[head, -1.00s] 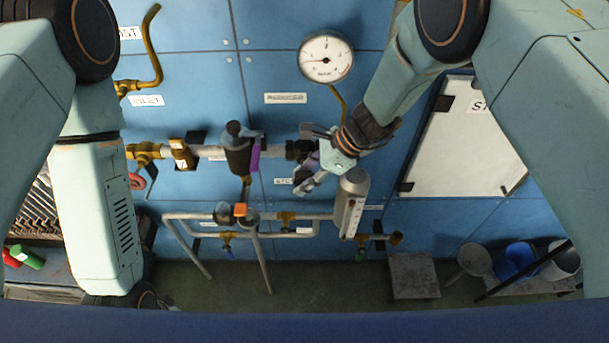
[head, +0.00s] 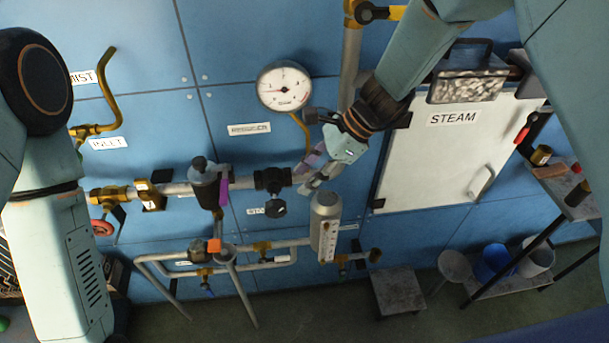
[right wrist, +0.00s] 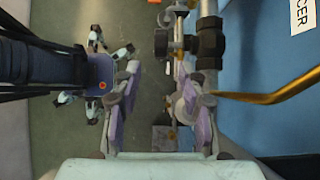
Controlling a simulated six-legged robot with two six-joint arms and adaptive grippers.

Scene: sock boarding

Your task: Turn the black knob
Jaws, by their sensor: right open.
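The black knob (head: 275,208) sticks out below a black valve body (head: 272,179) on the grey horizontal pipe in the head view. In the right wrist view the knob (right wrist: 161,42) shows ahead, beside the valve body (right wrist: 210,45). My right gripper (head: 308,177) is open and empty, to the right of the valve and apart from the knob. In the right wrist view its purple-padded fingers (right wrist: 157,105) stand wide apart, with the knob beyond them. My left arm hangs at the left of the head view; its gripper is out of view.
A pressure gauge (head: 284,86) with a brass tube stands above the valve. A grey cylinder (head: 326,226) is close below my right gripper. A black-and-purple fitting (head: 207,186) sits left of the valve. A white STEAM door (head: 440,150) is at right.

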